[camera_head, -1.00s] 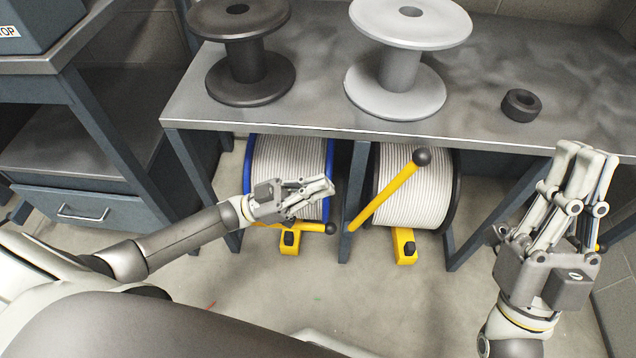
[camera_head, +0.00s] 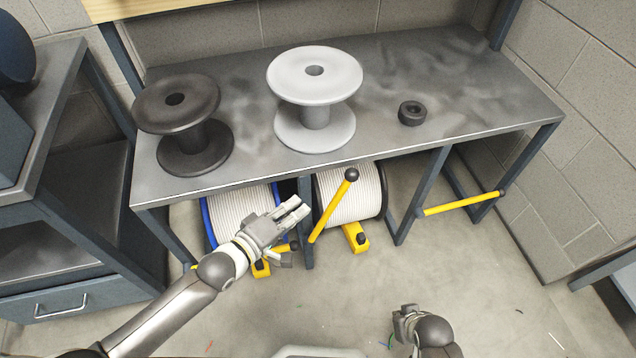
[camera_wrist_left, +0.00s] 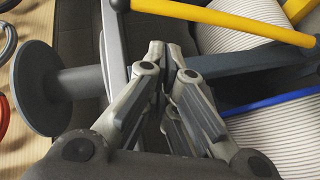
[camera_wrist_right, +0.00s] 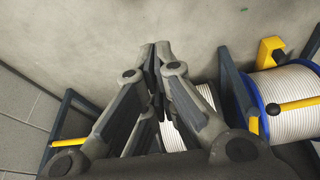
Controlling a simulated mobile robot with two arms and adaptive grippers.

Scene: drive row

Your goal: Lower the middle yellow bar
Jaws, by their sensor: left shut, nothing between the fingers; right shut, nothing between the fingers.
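The middle yellow bar (camera_head: 330,208) stands raised and slanted in front of the black-rimmed cable drum (camera_head: 362,198), its dark knob at the upper end near the bench edge. My left gripper (camera_head: 299,208) is shut and empty, just left of this bar in the head view; contact cannot be told. A yellow bar, apparently the middle one, crosses the top of the left wrist view (camera_wrist_left: 235,20), beyond the shut fingers (camera_wrist_left: 170,62). My right gripper (camera_head: 402,322) is low at the bottom of the head view, away from the bar; its fingers are shut and empty in the right wrist view (camera_wrist_right: 158,65).
The right yellow bar (camera_head: 462,203) lies nearly level across an empty bay. The left yellow bar (camera_head: 282,248) is low before the blue-rimmed drum (camera_head: 207,222), partly hidden by my left gripper. Bench legs (camera_head: 420,197) divide the bays. The bench (camera_head: 440,65) carries two empty spools.

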